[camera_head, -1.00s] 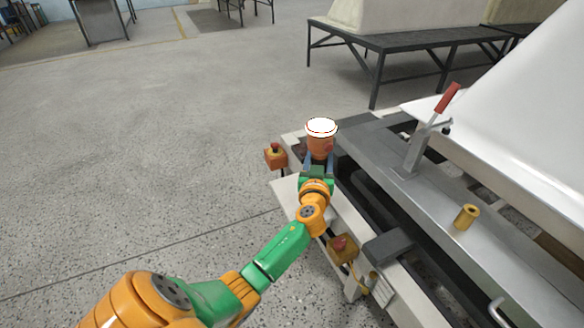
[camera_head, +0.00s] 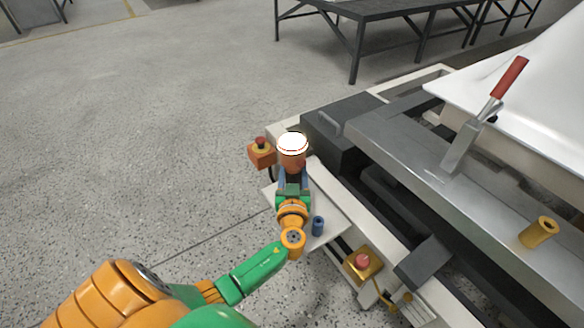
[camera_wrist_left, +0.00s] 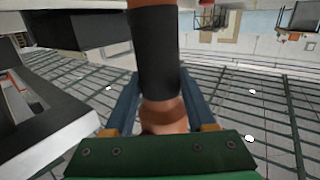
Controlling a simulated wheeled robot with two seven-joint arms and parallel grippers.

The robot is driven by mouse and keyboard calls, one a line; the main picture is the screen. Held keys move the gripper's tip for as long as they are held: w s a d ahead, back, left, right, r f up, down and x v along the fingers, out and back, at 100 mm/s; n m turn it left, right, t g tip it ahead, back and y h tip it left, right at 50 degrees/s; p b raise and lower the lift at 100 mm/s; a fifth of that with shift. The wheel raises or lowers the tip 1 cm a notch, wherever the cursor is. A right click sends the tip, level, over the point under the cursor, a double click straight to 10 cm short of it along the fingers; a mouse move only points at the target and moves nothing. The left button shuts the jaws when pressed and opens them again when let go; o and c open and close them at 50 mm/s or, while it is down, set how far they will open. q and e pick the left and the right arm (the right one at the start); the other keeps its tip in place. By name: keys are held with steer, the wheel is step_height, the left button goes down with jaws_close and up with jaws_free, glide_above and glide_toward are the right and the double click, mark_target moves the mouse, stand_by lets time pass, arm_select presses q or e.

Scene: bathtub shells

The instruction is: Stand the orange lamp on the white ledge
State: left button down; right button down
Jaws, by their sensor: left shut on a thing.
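The orange lamp (camera_head: 293,158) has an orange body and a bright white top. It is upright in my left gripper (camera_head: 292,180), which is shut on its lower part. In the left wrist view the lamp's orange lower part (camera_wrist_left: 165,112) sits between the blue fingers of the gripper (camera_wrist_left: 160,100), with a dark band above. The white ledge (camera_head: 335,207) is a flat white plate at the machine's near corner, partly hidden by my left wrist. The lamp appears above the machine's corner, beyond the plate; its base is hidden. My right gripper is out of view.
A blue cylinder (camera_head: 318,226) stands on the white plate beside my wrist. An orange box with a red button (camera_head: 262,153) is just left of the lamp. A dark box (camera_head: 345,130) is right of it. A yellow button box (camera_head: 363,264) is at the near edge.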

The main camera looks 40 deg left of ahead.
arm_select(q)
steer(key=shift+s+d, duration=0.1)
steer(key=shift+d, duration=0.05)
steer(key=shift+c, duration=1.1)
jaws_free()
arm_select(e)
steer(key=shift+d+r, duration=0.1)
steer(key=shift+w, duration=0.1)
arm_select(q)
steer(key=shift+r, duration=0.15)
steer(key=f+v, duration=0.1)
steer(key=v, duration=1.1)
steer(key=shift+r, duration=0.35)
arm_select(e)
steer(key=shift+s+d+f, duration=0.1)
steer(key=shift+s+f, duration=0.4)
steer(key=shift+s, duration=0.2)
